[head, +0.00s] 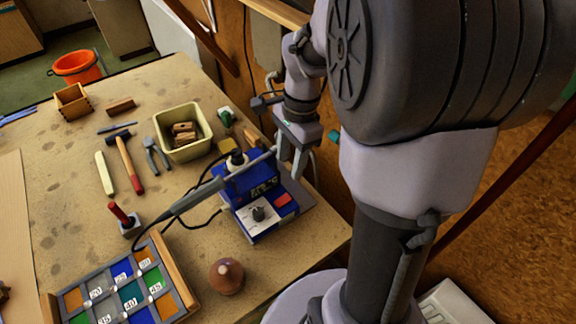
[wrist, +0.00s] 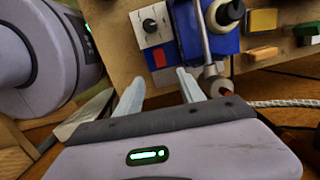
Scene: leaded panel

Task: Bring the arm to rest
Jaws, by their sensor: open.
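My gripper (head: 294,158) is raised near the right edge of the workbench, close to the blue soldering station (head: 262,200). In the wrist view my gripper (wrist: 160,82) has its two pale fingers apart with nothing between them. The soldering station (wrist: 203,32) lies just past the fingertips in that view. The soldering iron (head: 195,196) rests in its holder, its grey handle pointing to the lower left. The leaded panel (head: 125,290) with coloured, numbered panes lies at the front left of the bench. My gripper is well apart from it.
A cream bin (head: 182,131) holds brown blocks. A hammer (head: 128,164), pliers (head: 155,156) and a wooden box (head: 72,102) lie on the workbench (head: 62,215). An orange bucket (head: 78,67) is on the floor behind.

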